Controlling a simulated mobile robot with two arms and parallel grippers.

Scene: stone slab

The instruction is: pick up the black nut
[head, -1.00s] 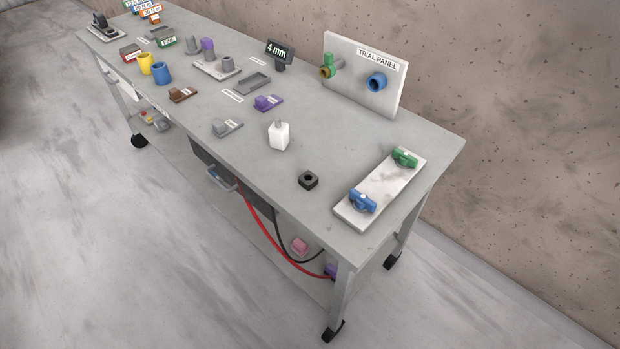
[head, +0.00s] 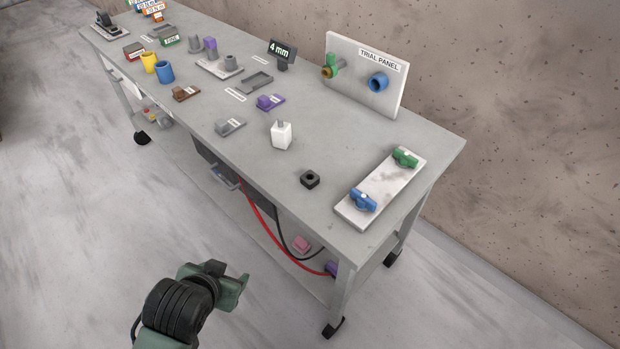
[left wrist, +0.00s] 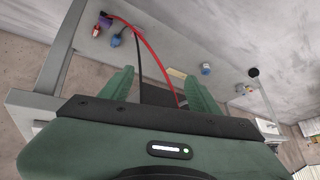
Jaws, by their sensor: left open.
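The black nut (head: 310,179), a small dark square block with a round hole, lies on the grey table top near its front edge. It stands between the white bottle-like block and the white slab with the valves. My left gripper (head: 238,285) is in front of the table, below and left of the nut in the head view, apart from it. In the left wrist view its two green fingers (left wrist: 162,88) are spread with nothing held between them. The nut does not show in the left wrist view. My right gripper is not in view.
The white slab (head: 353,211) with blue and green valves lies right of the nut. A white block (head: 281,135) stands left of it. The upright trial panel (head: 347,91) is behind. Red and black hoses (head: 262,222) hang below the table's front edge.

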